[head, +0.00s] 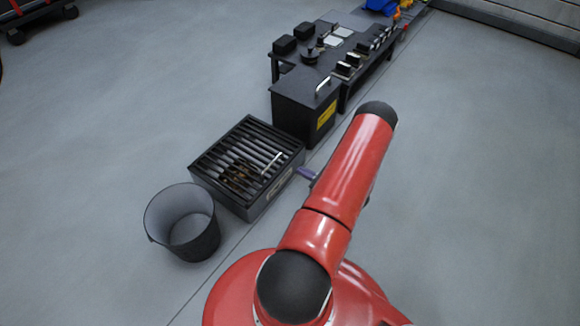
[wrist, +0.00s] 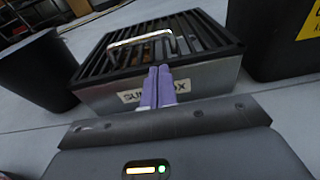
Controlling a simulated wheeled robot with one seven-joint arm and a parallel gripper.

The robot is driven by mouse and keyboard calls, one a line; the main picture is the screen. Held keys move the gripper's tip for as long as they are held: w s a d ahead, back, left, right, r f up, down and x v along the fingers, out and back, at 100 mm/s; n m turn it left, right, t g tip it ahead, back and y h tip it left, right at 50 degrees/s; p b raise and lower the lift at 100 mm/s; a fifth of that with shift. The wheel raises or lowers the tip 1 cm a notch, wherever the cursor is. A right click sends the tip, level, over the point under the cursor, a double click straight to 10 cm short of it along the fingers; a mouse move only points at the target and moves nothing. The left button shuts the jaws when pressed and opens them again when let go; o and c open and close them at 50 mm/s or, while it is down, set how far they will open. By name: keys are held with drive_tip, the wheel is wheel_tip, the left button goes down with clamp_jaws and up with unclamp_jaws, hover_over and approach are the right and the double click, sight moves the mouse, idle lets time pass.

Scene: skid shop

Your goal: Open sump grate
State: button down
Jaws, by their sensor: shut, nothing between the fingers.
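The sump box (head: 268,196) is a low dark box on the floor with a black slatted grate (head: 238,150) lying flat across its top. A pale metal handle (head: 272,162) stands on the grate's right side. In the wrist view the grate (wrist: 185,22) fills the upper middle, with its handle (wrist: 142,44) near the front edge and a label on the front wall below. My gripper (wrist: 157,72) has purple fingers, shut together and empty, in front of the box's label and just below the handle. In the head view the fingers (head: 305,172) show partly beside the box's right side.
An open dark bucket (head: 184,222) stands at the box's near left. A black cabinet (head: 300,112) with a yellow label stands close behind the box, and a low bench (head: 375,50) with several parts lies beyond it.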

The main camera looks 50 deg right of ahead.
sight(282, 166)
drive_tip(key=w, duration=0.6)
drive_tip(key=w+f, duration=0.1)
drive_tip(key=w, duration=0.2)
drive_tip(key=shift+w+a+f+b, duration=0.1)
drive_tip(key=shift+w+a+b, duration=0.1)
drive_tip(key=shift+a+b, duration=0.15)
